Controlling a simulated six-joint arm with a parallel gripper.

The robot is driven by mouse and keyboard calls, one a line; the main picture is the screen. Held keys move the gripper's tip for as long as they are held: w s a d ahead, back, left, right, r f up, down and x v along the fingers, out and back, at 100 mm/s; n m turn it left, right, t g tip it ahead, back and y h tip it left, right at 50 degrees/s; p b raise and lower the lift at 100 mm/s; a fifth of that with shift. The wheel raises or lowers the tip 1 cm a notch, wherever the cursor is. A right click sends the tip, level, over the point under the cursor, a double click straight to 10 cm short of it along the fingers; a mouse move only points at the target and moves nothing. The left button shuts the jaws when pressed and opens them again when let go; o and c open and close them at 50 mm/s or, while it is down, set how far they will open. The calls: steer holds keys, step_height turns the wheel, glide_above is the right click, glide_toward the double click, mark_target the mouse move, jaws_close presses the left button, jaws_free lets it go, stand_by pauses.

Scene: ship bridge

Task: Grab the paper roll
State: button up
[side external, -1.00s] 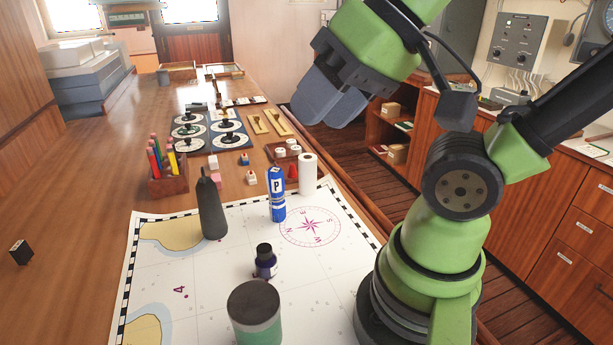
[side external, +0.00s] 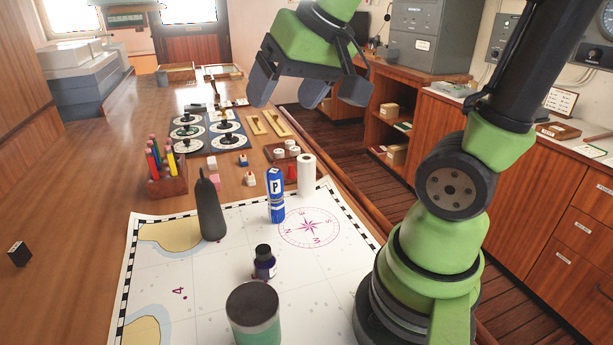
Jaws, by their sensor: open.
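The paper roll (side external: 306,175) is a white upright cylinder near the right edge of the chart, with a dark hole in its top. My gripper (side external: 312,100) is open and empty, its grey fingers pointing down. It hangs in the air above the roll in the picture, clearly apart from it.
A dark grey bottle (side external: 211,210), an ink bottle (side external: 264,263) and a green jar (side external: 254,318) stand on the chart (side external: 200,285). A pencil box (side external: 167,181) is left.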

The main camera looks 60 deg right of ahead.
steer(key=w+d+f+m+g+h, duration=0.1)
steer(key=w+d+f, duration=0.35)
steer(key=d, duration=0.25)
steer(key=m+g+h, duration=0.2)
glide_above(307, 158)
steer(key=s+a, duration=0.2)
step_height(307, 158, down, 11)
steer(key=x, duration=0.4)
steer(key=shift+d+f, duration=0.15)
steer(key=shift+f, duration=0.2)
steer(key=shift+a+x, duration=0.2)
steer(key=shift+x, duration=2.8)
steer(key=shift+c, duration=0.4)
steer(key=c, duration=1)
